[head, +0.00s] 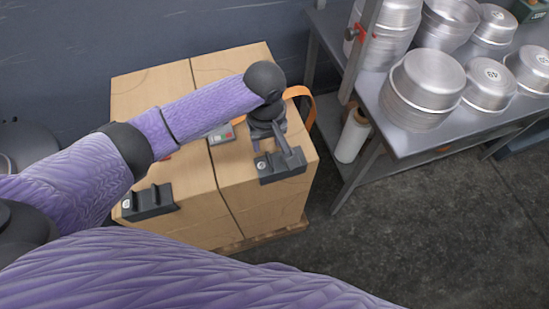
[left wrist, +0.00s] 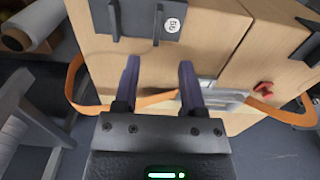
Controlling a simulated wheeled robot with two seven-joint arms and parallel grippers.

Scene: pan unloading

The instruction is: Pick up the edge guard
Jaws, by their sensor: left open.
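One dark grey edge guard (head: 282,168) with a round white label sits on the front top edge of the right cardboard box. It also shows at the top of the left wrist view (left wrist: 142,20). A second edge guard (head: 150,202) sits on the front edge of the left box, and part of it shows in the left wrist view (left wrist: 312,45). My left gripper (head: 277,147) is over the right box, just behind the first guard. Its two fingers (left wrist: 160,65) are apart with nothing between them, pointing toward that guard. Contact cannot be told. My right gripper is out of view.
An orange strap (head: 305,104) with a metal buckle (head: 222,134) and red part runs across the boxes (head: 150,90). A metal table (head: 372,92) with stacked pans (head: 422,88) stands at the right. A white roll (head: 352,136) stands beneath it. Floor at front right is clear.

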